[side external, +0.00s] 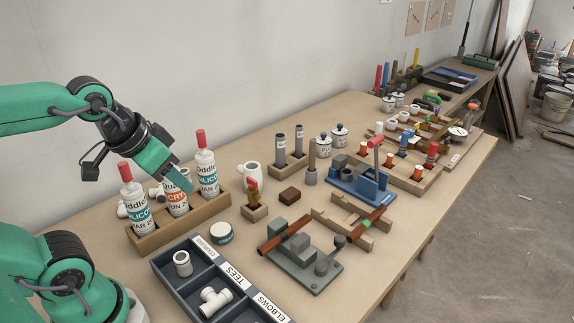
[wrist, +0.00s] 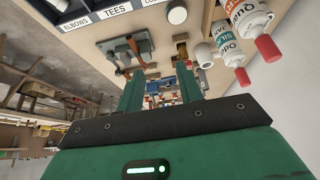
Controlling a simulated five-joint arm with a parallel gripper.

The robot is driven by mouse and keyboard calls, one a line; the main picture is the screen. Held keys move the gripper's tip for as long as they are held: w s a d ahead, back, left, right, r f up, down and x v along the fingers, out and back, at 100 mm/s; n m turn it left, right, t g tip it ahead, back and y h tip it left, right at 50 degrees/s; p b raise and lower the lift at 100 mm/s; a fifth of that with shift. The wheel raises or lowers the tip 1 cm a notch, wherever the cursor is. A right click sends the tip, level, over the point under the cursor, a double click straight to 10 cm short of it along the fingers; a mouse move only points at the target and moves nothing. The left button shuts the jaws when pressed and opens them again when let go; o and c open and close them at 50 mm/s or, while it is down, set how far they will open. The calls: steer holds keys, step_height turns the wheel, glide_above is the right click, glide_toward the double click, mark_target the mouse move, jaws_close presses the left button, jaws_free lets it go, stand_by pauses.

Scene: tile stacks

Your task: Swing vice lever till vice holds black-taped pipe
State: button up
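Whether the jaw touches the pipe cannot be told. The vice (wrist: 118,48) and pipe (wrist: 135,51) also show at the top of the wrist view. My gripper (wrist: 161,88) is open and empty, its two green fingers apart. In the side view my gripper (side external: 180,180) hangs by the sealant bottles, well left of the vice.
Sealant bottles (side external: 205,172) stand in a wooden holder (side external: 150,240) close to my gripper. A compartment tray (side external: 185,262) of white fittings lies left of the grey vice. A blue vice (side external: 358,186) with a red-handled lever and a wooden rack (side external: 345,222) holding a green-banded pipe (side external: 374,217) stand behind.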

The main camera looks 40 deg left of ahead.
steer(key=shift+o, duration=1.1)
steer(key=m+g, duration=0.6)
steer(key=m, duration=0.3)
glide_above(340, 238)
steer(key=f, duration=1)
steer(key=shift+s+a+f, duration=0.1)
steer(key=shift+a+f, duration=0.05)
steer(key=shift+a, duration=0.1)
steer(key=shift+d+f, duration=0.3)
steer(key=shift+f, duration=0.05)
steer(key=shift+f, duration=0.1)
steer(key=shift+f, duration=3.8)
